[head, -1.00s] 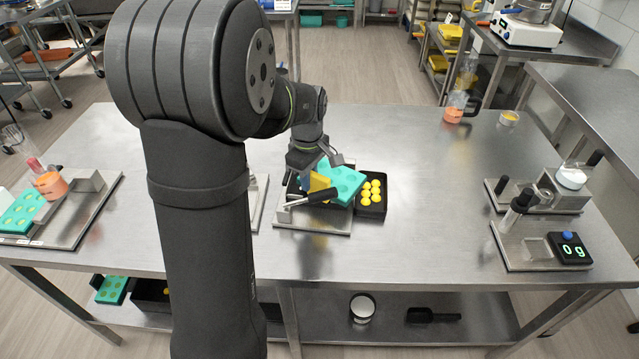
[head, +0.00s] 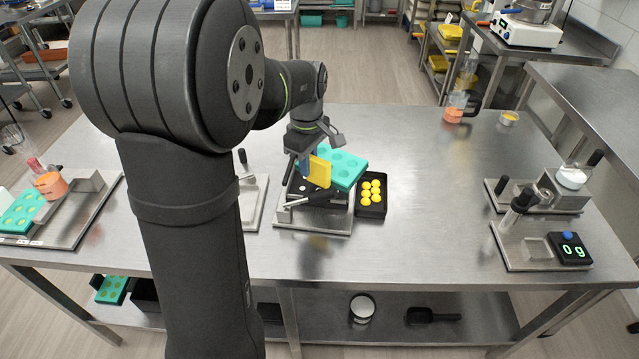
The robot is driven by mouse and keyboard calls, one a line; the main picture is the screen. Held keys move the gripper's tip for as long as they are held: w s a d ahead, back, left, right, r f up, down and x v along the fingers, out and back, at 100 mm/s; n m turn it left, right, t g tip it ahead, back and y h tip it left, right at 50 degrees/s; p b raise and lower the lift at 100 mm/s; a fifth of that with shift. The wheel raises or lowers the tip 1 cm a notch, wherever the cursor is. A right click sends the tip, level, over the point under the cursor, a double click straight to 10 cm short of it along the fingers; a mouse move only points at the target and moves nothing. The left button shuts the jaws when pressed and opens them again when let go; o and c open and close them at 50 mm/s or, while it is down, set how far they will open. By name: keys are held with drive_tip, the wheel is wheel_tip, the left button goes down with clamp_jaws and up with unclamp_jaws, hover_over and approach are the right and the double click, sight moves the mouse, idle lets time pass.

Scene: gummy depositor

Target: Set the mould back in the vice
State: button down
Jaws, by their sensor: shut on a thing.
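My gripper (head: 313,165) is shut on the teal mould (head: 347,168), at the yellow tab (head: 320,171) on its left end. The mould is held in the air, above and behind the vice, and looks tilted. Its upper face shows several round cavities, which look empty. The vice (head: 322,220) is a metal base with dark parts and a black-handled lever (head: 308,199) in front. The mould and gripper hide part of the back of the vice. I cannot tell exactly how high the mould is above it.
A black tray (head: 374,210) with several yellow gummies stands just right of the vice. Another metal plate (head: 254,205) with a black-handled lever is at its left, partly behind my arm. A scale (head: 568,248) is far right. The table between them is clear.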

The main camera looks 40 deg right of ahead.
drive_tip(key=c, duration=2.1)
unclamp_jaws()
clamp_jaws()
drive_tip(key=w+a+n, duration=0.2)
drive_tip(key=w+a, duration=0.2)
drive_tip(key=a, duration=0.3)
drive_tip(key=w+a+n, duration=0.2)
drive_tip(key=w+a, duration=0.2)
drive_tip(key=a, duration=0.4)
drive_tip(key=w+a+f+n, duration=0.1)
drive_tip(key=w+a+n, duration=0.1)
drive_tip(key=w+a, duration=0.2)
drive_tip(key=a, duration=0.3)
drive_tip(key=shift+w+a, duration=0.2)
drive_tip(key=shift+a, duration=0.15)
drive_tip(key=shift+f, duration=0.25)
drive_tip(key=shift+f, duration=3)
drive_tip(key=shift+f, duration=0.15)
